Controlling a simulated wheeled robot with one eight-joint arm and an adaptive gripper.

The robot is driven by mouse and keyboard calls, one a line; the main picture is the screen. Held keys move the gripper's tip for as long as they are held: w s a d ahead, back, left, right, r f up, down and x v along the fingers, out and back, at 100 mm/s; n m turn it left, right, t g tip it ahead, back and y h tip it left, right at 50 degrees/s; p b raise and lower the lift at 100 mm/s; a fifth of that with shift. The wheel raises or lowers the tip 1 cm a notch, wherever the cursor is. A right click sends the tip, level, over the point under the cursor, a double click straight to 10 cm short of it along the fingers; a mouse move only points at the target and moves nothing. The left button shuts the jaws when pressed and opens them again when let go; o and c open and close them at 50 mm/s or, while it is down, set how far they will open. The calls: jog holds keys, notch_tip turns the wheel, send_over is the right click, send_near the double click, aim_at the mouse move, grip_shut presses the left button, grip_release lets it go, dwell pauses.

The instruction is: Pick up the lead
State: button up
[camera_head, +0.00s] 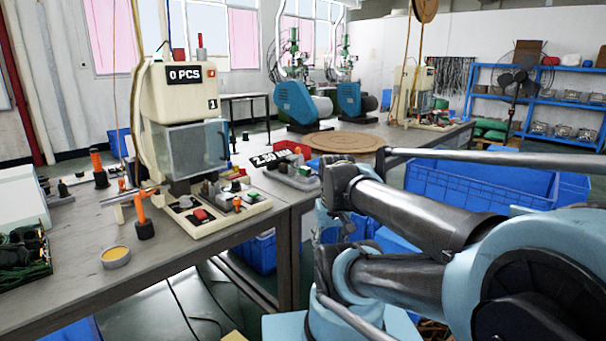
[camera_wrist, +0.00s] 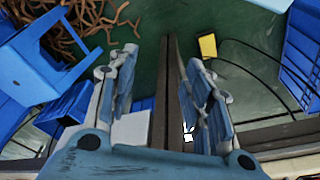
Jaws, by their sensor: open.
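Dark green and black leads (camera_head: 25,250) lie bunched in a dark tray at the left edge of the bench in the head view. Brown strands (camera_wrist: 92,22), perhaps leads, lie in a loose pile at the upper left of the wrist view; a little brown also shows at the bottom of the head view (camera_head: 435,331). I cannot tell which single lead the task means. My gripper (camera_wrist: 162,57) is open and empty, with floor and a bench edge showing between its fingers. It is far from the tray of leads. In the head view I cannot make out its fingers.
The bench (camera_head: 160,258) holds a white moulding machine (camera_head: 180,105), a yellow-topped round tin (camera_head: 116,257) and a round wooden board (camera_head: 345,142). Blue crates (camera_head: 480,185) stand right of the bench, behind my arm.

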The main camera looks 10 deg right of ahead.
jog(key=w+d+r+m+y, duration=0.1)
jog(key=w+r+m, duration=0.8)
jog(key=w, duration=0.4)
jog(key=w+d+r+m+t+y, duration=0.1)
jog(key=w+d+r+m, duration=0.1)
jog(key=w+r+m, duration=0.7)
jog(key=w+d+r+m+y, duration=0.1)
jog(key=w+r+m, duration=0.5)
jog(key=w+m, duration=0.75)
jog(key=n, duration=0.3)
send_over(304, 167)
jog(key=s+d, duration=0.1)
jog(key=s, duration=0.2)
jog(key=f, duration=1.1)
jog(key=shift+w+d, duration=0.1)
jog(key=shift+w, duration=0.1)
jog(key=shift+w+x, duration=0.15)
jog(key=shift+x, duration=1.15)
jog(key=shift+w+x, duration=0.15)
jog(key=shift+x, duration=1.15)
jog(key=shift+d, duration=0.15)
jog(key=shift+c, duration=0.3)
jog(key=shift+r, duration=0.1)
grip_shut()
